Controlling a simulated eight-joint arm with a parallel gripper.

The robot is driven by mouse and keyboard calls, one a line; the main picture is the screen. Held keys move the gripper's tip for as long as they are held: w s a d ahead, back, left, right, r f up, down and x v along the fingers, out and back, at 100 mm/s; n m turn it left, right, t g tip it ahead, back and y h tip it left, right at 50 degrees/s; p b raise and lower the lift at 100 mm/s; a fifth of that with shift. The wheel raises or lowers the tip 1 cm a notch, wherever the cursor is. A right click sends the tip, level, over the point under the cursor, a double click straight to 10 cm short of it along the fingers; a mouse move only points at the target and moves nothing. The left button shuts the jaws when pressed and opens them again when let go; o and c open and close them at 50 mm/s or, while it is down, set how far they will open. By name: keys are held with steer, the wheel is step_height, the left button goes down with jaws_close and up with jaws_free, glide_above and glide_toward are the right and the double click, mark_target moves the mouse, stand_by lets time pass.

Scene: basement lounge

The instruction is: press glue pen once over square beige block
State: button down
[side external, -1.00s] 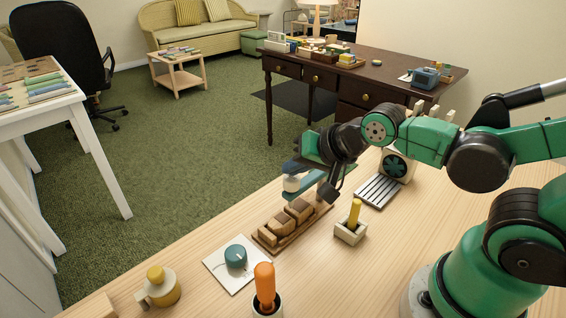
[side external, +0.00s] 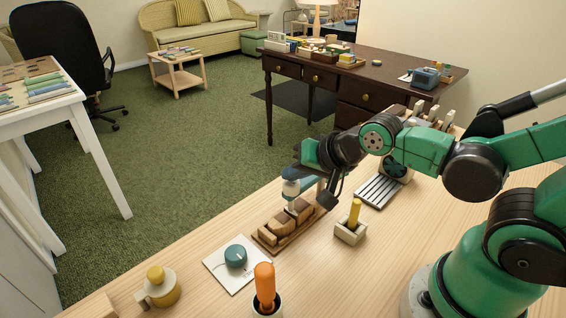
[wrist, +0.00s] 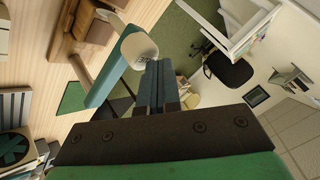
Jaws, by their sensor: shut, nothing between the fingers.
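A teal arm with a white cylindrical head (side external: 292,188), which looks like the glue pen, stands over the far part of a wooden block tray (side external: 257,243). The white head (wrist: 138,48) and teal bar (wrist: 107,84) also show in the wrist view. The tray holds several tan and brown blocks; a beige one (side external: 268,239) is at its near end. I cannot tell which block is directly below the head. My gripper (side external: 293,170) is shut and empty, close above the head. Its fingertips (wrist: 160,66) appear beside the head in the wrist view; contact is unclear.
A yellow stick in a beige holder (side external: 350,232) stands right of the tray. A white card with a teal knob (side external: 235,257), an orange-handled tool (side external: 265,284) and a yellow-topped pot (side external: 160,288) are nearer. A slatted rack (side external: 377,191) lies farther back.

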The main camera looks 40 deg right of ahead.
mark_target(296, 185)
steer(key=shift+r, duration=0.1)
stand_by(0.3)
steer(key=shift+r, duration=1.1)
steer(key=shift+r, duration=2.5)
steer(key=shift+s, duration=0.1)
steer(key=s+d+f+n, duration=0.1)
steer(key=n, duration=0.1)
steer(key=s+f+n+g, duration=0.1)
steer(key=f+n, duration=0.1)
steer(key=n, duration=0.1)
steer(key=d+f+n+g+h, duration=0.1)
steer(key=n, duration=0.1)
steer(key=shift+s+d+f+n, duration=0.15)
steer(key=shift+s+d+n, duration=0.15)
steer(key=shift+s+n, duration=0.1)
